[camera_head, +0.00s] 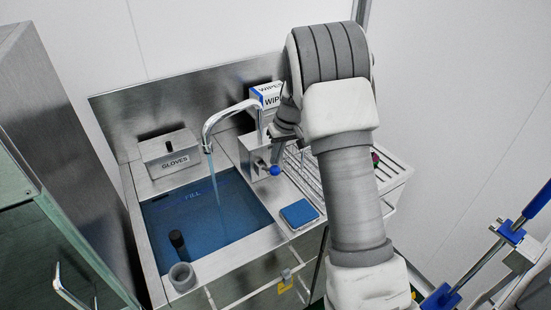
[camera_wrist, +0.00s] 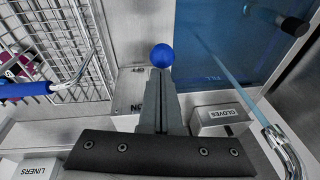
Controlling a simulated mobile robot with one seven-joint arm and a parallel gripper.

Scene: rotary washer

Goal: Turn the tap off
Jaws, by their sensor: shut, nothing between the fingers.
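The curved metal tap (camera_head: 228,112) runs a stream of water (camera_head: 214,180) into the filled sink basin (camera_head: 150,232). The tap (camera_wrist: 283,150) and its stream (camera_wrist: 228,72) also show at the right of the wrist view. A blue ball knob (camera_head: 275,170) on a short lever sits at the front of the metal box beside the tap. My gripper (camera_head: 279,150) is shut and empty, just above and behind the knob. In the wrist view, the closed fingertips (camera_wrist: 160,72) are right at the blue ball (camera_wrist: 162,56); I cannot tell whether they touch it.
A ribbed drainboard (camera_head: 312,178) and a blue pad (camera_head: 299,213) lie to the right. A wire basket (camera_wrist: 50,40) with a blue-handled rod (camera_wrist: 25,90) fills the wrist view's left.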

